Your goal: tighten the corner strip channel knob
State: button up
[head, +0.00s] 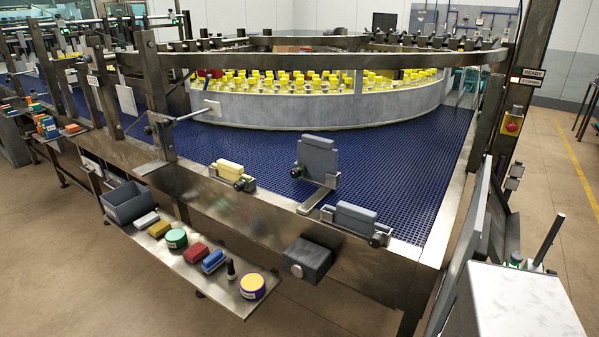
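Near the right front corner of the blue conveyor, a grey block (355,216) sits in a low metal channel on the steel edge. A small dark knob (378,240) is at its right end; this looks like the corner strip channel knob. A larger grey block (317,158) stands upright on a bracket (318,193) further left, with a dark knob (297,172) on its left side. A yellow block (230,170) sits in another holder, with a dark knob (246,184). How tight any knob is cannot be seen. My gripper is not in view.
A shelf (180,255) below the front edge holds a grey bin (128,200), tins and coloured blocks. A dark box (308,258) juts from the front panel. A white-topped box (515,300) and a tilted panel (462,255) stand right of the corner. Yellow-capped bottles (310,82) fill the curved lane.

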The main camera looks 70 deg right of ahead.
aim_at(376, 241)
jog(key=u, duration=1.25)
jog(key=k, duration=0.1)
jog(key=z, duration=3.15)
jog(key=k, duration=0.95)
jog(key=u, duration=0.1)
jog(key=i, duration=0.7)
